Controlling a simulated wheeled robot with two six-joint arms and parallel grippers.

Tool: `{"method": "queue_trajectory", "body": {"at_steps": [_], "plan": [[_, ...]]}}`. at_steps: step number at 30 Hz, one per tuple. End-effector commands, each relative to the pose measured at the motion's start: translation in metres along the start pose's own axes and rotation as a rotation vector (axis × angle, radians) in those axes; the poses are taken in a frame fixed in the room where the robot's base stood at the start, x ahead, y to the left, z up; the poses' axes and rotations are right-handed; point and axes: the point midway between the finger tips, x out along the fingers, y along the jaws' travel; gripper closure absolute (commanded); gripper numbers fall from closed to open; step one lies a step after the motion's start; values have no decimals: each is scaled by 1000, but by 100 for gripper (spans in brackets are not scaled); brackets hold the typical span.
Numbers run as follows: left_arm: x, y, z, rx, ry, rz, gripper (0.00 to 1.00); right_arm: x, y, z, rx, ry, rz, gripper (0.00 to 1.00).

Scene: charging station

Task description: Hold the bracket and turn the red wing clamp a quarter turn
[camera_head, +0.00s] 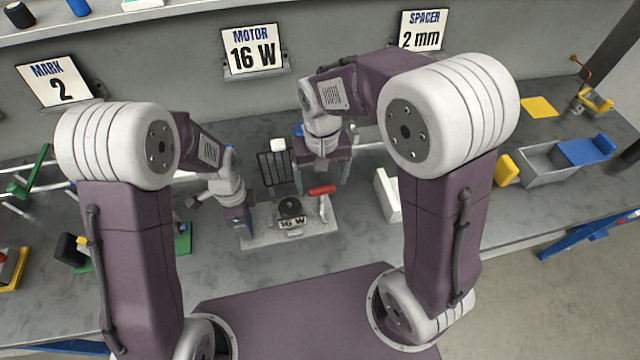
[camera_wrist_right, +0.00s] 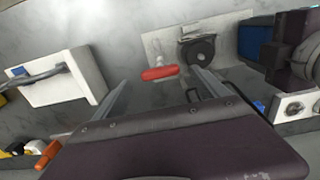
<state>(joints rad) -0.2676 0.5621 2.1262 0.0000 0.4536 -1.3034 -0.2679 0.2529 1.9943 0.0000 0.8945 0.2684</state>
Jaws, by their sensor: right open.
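The red wing clamp (camera_head: 321,190) stands at the right of a pale base plate (camera_head: 262,238). A dark round motor (camera_head: 290,205) with a "16 W" label sits on the plate. Which part is the bracket I cannot tell clearly. My right gripper (camera_head: 322,174) is open above the clamp, pointing down. In the right wrist view the red wing (camera_wrist_right: 160,73) shows between and beyond its spread fingers (camera_wrist_right: 160,84), with no visible contact. My left gripper (camera_head: 243,226) is low at the plate's left edge; its fingers are too hidden to judge.
A black wire rack (camera_head: 273,168) stands behind the motor. A white block (camera_head: 387,194) is right of the plate. A grey bin with a blue lid (camera_head: 585,150) stands farther right. Signs (camera_head: 253,50) line the back wall. The bench front right is clear.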

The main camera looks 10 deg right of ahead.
Motion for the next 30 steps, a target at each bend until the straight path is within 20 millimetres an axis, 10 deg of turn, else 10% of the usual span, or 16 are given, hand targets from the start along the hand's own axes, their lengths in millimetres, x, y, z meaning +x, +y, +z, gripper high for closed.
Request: {"method": "queue_trajectory", "body": {"at_steps": [14, 22, 30], "plan": [[0, 0, 0, -1, 1, -2, 93, 29, 0, 0, 0, 1, 0, 16], [0, 0, 0, 0, 1, -2, 93, 29, 0, 0, 0, 0, 0, 79], [0, 0, 0, -1, 0, -1, 93, 29, 0, 0, 34, 0, 0, 79]]}}
